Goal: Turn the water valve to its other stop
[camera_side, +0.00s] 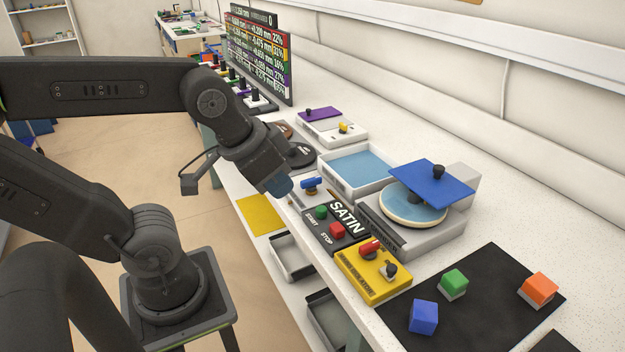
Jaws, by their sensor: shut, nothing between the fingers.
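The water valve appears to be the small blue handle (311,184) at the bench's front edge, behind the black START/STOP panel; I see no label on it. My gripper (292,199) points down just to the left of the blue handle. Its fingers are shut with nothing between them. It looks close to the handle, but I cannot tell whether it touches. The valve's body and its stops are too small or partly hidden to make out.
The black panel (338,222) carries a green and a red button. A yellow box (372,280) with a red lever stands nearer. Behind are a blue-floored tray (357,172) and a grey machine (431,234) with a blue plate. Coloured blocks sit on a black mat (490,265).

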